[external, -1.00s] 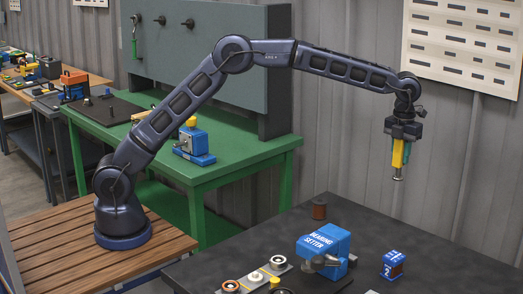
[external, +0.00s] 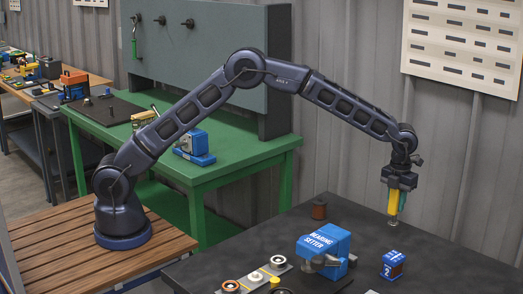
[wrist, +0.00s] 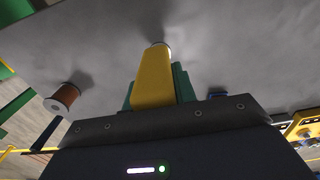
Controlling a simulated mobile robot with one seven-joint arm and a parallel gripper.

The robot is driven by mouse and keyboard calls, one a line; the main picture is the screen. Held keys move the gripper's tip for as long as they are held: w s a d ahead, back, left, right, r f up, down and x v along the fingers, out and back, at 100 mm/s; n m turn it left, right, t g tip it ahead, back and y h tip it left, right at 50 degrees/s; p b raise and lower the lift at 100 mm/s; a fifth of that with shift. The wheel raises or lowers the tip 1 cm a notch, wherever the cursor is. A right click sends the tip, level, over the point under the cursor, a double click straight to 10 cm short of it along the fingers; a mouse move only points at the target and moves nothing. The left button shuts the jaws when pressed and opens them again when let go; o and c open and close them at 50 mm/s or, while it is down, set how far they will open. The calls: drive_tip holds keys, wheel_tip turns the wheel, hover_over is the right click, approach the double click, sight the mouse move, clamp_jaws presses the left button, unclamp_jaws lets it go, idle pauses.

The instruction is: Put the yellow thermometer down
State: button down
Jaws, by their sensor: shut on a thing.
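The yellow thermometer (external: 393,202) hangs upright in my gripper (external: 399,196), with its silver tip pointing down. The tip appears close above the dark table top (external: 340,215), near its back edge; I cannot tell whether it touches. In the wrist view the thermometer (wrist: 154,80) is a yellow body between green finger parts, and my gripper (wrist: 155,92) is shut on it. Its far end is partly hidden behind its own body.
A blue box marked 2 (external: 393,265) stands in front of the thermometer. A blue bearing setter (external: 325,243) stands to the left. A brown spool (external: 319,210) stands at the back left. Dark table surface around the thermometer is free.

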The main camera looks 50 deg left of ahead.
sight(395, 214)
drive_tip(key=shift+f, duration=2.25)
drive_tip(key=shift+f, duration=0.15)
drive_tip(key=c, duration=1.1)
unclamp_jaws()
